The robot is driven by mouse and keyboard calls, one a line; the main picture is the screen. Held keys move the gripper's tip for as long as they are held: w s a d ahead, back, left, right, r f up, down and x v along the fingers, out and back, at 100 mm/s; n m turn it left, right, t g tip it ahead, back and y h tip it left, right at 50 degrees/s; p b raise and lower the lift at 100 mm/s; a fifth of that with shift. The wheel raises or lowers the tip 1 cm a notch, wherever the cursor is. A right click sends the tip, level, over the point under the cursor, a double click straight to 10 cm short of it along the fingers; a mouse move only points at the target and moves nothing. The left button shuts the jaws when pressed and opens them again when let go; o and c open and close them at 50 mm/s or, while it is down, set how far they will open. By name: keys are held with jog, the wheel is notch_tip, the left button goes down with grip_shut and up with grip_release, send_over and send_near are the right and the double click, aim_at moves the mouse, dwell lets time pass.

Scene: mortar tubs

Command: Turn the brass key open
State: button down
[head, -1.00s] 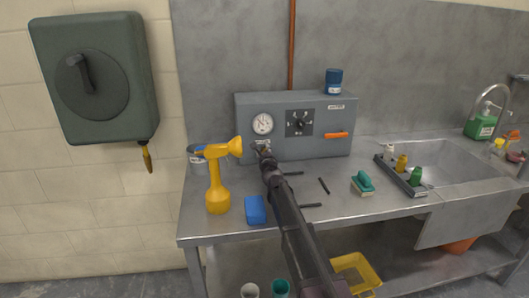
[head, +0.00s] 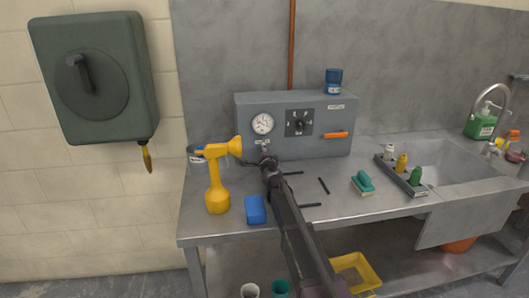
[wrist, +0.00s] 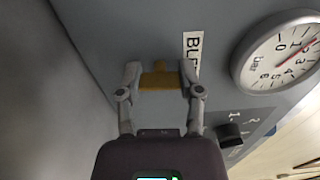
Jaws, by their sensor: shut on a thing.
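The brass key (wrist: 160,81) sits on the front of the grey box (head: 325,115), beside a white label reading "BL…" (wrist: 192,48), partly covered by a finger. In the wrist view my gripper (wrist: 160,77) has one finger on each side of the key's wide bar and is shut on it. A short stem of the key shows just beyond the bar. In the head view my gripper (head: 259,161) is at the box's lower left, below the round gauge (head: 262,124), and the key cannot be made out there.
A black dial (head: 300,122) and an orange handle (head: 336,135) are on the box. A sponge (head: 363,183) and a bottle tray (head: 400,176) stand right.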

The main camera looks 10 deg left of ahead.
jog(key=shift+w+n, duration=0.15)
jog(key=shift+n, duration=0.25)
jog(key=shift+c, duration=1.2)
grip_release()
jog(key=shift+s, duration=0.2)
jog(key=v, duration=1.1)
jog(key=shift+s+d, duration=0.2)
jog(key=shift+s, duration=0.15)
jog(key=shift+r, duration=0.1)
